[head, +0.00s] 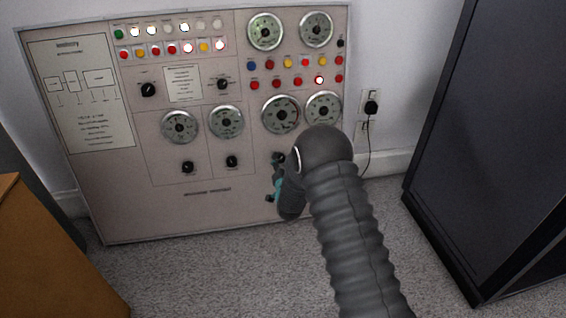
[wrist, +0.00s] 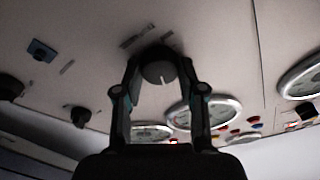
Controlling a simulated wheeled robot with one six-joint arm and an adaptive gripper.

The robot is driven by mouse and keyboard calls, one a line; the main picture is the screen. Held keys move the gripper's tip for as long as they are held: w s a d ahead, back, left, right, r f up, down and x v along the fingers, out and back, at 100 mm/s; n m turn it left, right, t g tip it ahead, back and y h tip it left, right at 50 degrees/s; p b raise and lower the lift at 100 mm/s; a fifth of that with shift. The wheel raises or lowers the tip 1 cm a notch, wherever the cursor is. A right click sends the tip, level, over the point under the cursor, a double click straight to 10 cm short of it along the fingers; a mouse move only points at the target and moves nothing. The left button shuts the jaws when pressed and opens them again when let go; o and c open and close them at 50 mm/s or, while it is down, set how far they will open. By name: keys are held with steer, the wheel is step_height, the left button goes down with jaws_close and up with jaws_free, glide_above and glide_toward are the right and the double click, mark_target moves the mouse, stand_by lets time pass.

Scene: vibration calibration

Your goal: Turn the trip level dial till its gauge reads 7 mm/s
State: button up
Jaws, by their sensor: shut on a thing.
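In the wrist view, my gripper (wrist: 160,66) has its two fingers on either side of a round dark dial (wrist: 158,70) with a pale pointer mark, and is shut on it. In the head view my gripper (head: 278,172) is at the lower right of the panel, partly hidden by my own arm. The gauge above it (head: 281,114) has a white face and metal rim. Its needle and numbers are too small to read. The dial's label is not legible, so I cannot confirm from lettering that it is the trip level dial.
The grey panel (head: 200,215) carries several other gauges, lamps and black knobs, including one knob (head: 232,161) to the left. A socket with a plug (head: 371,107) is on the wall. A dark cabinet (head: 490,130) stands right, a wooden one (head: 50,260) left.

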steer(key=shift+w+d+r, duration=0.1)
steer(key=shift+r, duration=0.05)
steer(key=o, duration=1.1)
steer(key=shift+d, duration=0.1)
steer(key=shift+o, duration=0.2)
steer(key=shift+a, duration=0.2)
steer(key=v, duration=1.2)
steer(key=shift+a, duration=0.1)
